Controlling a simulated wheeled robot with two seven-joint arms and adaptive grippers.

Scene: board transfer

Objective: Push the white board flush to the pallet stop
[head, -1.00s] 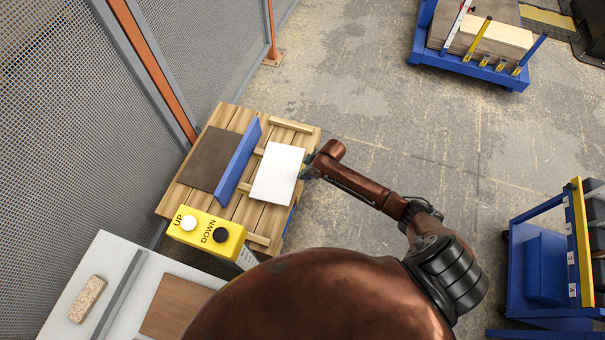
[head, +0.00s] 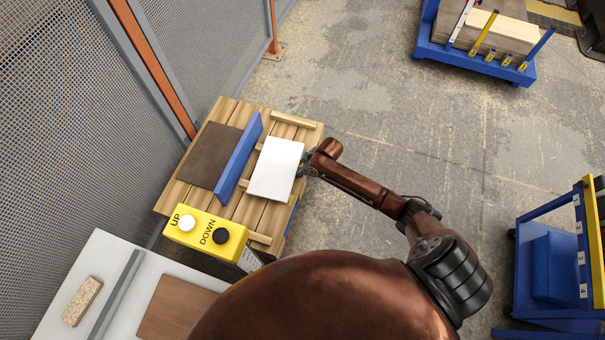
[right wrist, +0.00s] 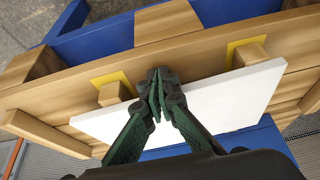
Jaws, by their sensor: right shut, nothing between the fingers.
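The white board (head: 276,168) lies on the right part of the wooden pallet (head: 281,118), to the right of the blue stop (head: 238,158). A narrow strip of pallet shows between board and stop, wider at the near end. My right gripper (head: 305,169) is shut and empty, at the board's right edge, on the side away from the stop. In the right wrist view the shut fingertips (right wrist: 160,76) are at the edge of the board (right wrist: 225,98); contact is hard to tell. My left gripper is not in view.
A brown panel (head: 213,155) lies left of the stop. A yellow UP/DOWN button box (head: 206,231) stands at the pallet's near end. A mesh fence (head: 75,95) rises on the left. The floor (head: 390,110) right of the pallet is clear. A blue cart (head: 548,265) stands right.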

